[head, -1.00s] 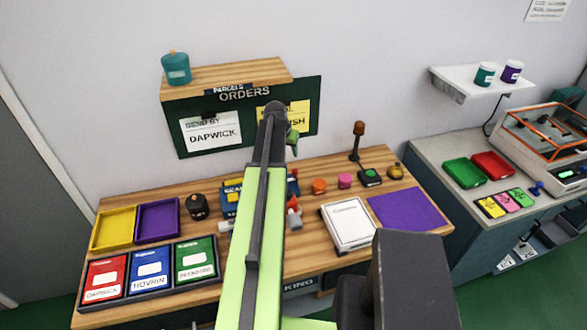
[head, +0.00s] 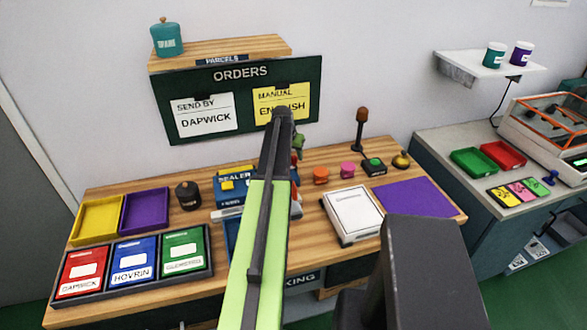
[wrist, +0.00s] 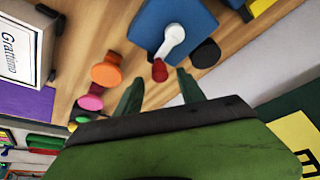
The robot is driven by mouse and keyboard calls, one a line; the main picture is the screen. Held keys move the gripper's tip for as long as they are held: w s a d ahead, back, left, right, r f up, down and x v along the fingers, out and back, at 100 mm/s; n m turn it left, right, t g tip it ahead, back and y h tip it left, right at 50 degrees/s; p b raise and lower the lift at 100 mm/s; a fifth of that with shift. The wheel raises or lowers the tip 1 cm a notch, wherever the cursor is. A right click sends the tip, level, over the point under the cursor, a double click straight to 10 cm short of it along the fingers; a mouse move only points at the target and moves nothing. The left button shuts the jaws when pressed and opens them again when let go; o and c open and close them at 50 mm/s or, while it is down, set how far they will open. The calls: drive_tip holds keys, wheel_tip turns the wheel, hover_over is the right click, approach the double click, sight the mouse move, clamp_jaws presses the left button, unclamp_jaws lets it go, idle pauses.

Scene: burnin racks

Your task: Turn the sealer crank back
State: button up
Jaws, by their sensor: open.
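The sealer (head: 228,190) is a blue box with a yellow top part on the wooden bench, partly hidden behind my arm in the head view. In the wrist view the sealer's blue side (wrist: 150,22) carries a white crank arm (wrist: 172,40) with a red knob (wrist: 159,71) at its end. My gripper (wrist: 159,88) is open and empty, its two green fingers apart. The red knob appears just beyond the fingertips, roughly in line with the gap; I cannot tell the depth between them. In the head view my arm hides most of the gripper.
An orange knob (wrist: 106,72) and a pink knob (wrist: 90,102) stand near the fingers. A white box (head: 353,214) and purple mat (head: 415,198) lie to the right. A dark round-lidded pot (head: 188,196) and trays stand left. The orders board (head: 240,75) hangs behind.

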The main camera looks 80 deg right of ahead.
drive_tip(key=shift+b+x, duration=0.5)
drive_tip(key=shift+x, duration=0.75)
drive_tip(key=shift+r, duration=0.1)
clamp_jaws()
